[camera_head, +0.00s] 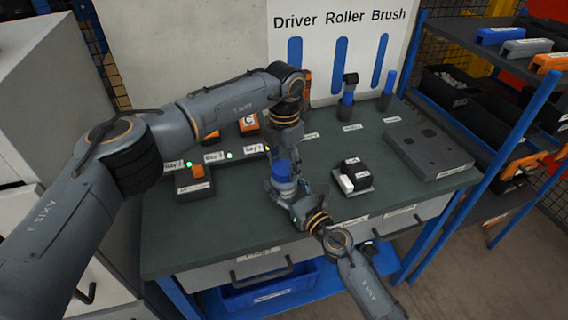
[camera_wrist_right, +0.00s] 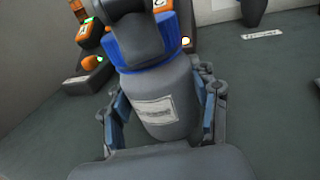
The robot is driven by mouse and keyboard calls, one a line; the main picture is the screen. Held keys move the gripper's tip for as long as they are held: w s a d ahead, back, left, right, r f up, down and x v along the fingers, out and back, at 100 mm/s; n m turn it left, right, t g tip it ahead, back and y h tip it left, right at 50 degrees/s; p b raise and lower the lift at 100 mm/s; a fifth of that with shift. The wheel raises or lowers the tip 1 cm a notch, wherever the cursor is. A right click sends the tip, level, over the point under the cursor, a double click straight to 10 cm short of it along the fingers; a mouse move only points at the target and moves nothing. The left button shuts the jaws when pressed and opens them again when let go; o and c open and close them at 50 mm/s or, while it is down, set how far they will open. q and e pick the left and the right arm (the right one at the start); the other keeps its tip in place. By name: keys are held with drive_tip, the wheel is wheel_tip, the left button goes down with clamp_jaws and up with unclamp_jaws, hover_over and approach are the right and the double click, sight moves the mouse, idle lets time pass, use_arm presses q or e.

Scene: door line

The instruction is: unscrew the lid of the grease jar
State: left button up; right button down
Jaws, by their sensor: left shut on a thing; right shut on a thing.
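The grease jar has a grey body with a pale label (camera_wrist_right: 155,111) and a blue lid (camera_head: 283,169). It is upright over the bench, and its lid also shows in the right wrist view (camera_wrist_right: 145,53). My right gripper (camera_wrist_right: 163,112) is shut on the jar body, one finger on each side. My left gripper (camera_head: 284,152) comes down from above and is shut on the blue lid, partly covering it. The lid sits on top of the jar body. Whether the jar's base touches the bench is hidden.
The green bench top (camera_head: 240,225) has free room at its front left. Orange tools in dark holders (camera_head: 196,184) stand left of the jar. A black block with a white part (camera_head: 353,176) and a grey plate (camera_head: 425,150) lie to the right. A shelf rack (camera_head: 520,100) stands at far right.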

use_arm(q)
drive_tip(key=n, duration=2.6)
drive_tip(key=shift+w+n, duration=0.1)
drive_tip(key=shift+n, duration=0.3)
drive_tip(key=shift+r, duration=0.15)
drive_tip(key=shift+r, duration=1)
